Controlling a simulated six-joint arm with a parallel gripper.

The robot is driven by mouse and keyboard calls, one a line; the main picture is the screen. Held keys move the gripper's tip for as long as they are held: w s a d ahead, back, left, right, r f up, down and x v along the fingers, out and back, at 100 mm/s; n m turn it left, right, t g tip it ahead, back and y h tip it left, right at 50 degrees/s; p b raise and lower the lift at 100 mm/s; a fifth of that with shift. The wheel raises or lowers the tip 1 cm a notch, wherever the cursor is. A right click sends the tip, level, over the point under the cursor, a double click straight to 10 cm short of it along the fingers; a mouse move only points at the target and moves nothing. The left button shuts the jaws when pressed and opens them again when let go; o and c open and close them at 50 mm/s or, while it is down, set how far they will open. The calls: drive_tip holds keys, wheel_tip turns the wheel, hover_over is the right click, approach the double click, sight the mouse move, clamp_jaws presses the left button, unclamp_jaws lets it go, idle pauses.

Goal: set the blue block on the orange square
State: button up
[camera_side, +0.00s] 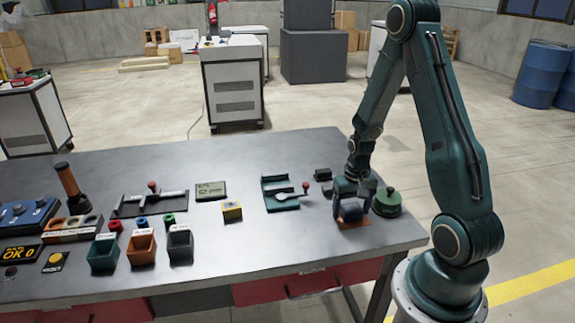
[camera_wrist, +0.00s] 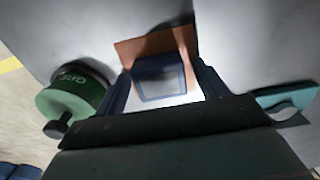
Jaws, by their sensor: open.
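The blue block (camera_side: 351,213) sits on the orange square (camera_side: 352,225) near the table's right front corner, and appears to rest on it. In the wrist view the block (camera_wrist: 160,77) lies between my fingers, and the bare part of the orange square (camera_wrist: 150,47) shows beyond it. My gripper (camera_side: 352,203) is low over the block, with one finger on each side; it also shows in the wrist view (camera_wrist: 162,90). The jaws are open around the block. The near part of the square is hidden by the block and gripper.
A green round knob (camera_side: 388,201) stands close on the right of my gripper; in the wrist view it (camera_wrist: 75,95) is at left. A teal fixture (camera_side: 284,194) and a small dark block (camera_side: 322,175) are nearby. A yellow-topped block (camera_side: 232,211) stands further left. The table's front edge is near.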

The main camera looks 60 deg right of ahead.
sight(352, 208)
drive_tip(key=shift+r, duration=0.1)
wheel_tip(352, 208, up, 12)
idle(0.9)
drive_tip(key=shift+r, duration=0.1)
idle(0.4)
drive_tip(key=a+r+n+t+h, duration=0.1)
drive_tip(key=a+r+n+t, duration=0.3)
drive_tip(key=a+r, duration=0.8)
drive_tip(key=s+a+r+n, duration=0.2)
drive_tip(key=s+a, duration=0.2)
drive_tip(key=s+a+r+n+t+y, duration=0.1)
drive_tip(key=s+a+r+n, duration=0.1)
drive_tip(key=s+a+n, duration=0.1)
drive_tip(key=shift+s+a+r+t, duration=0.3)
drive_tip(key=shift+s+a, duration=0.2)
drive_tip(key=shift+a, duration=0.4)
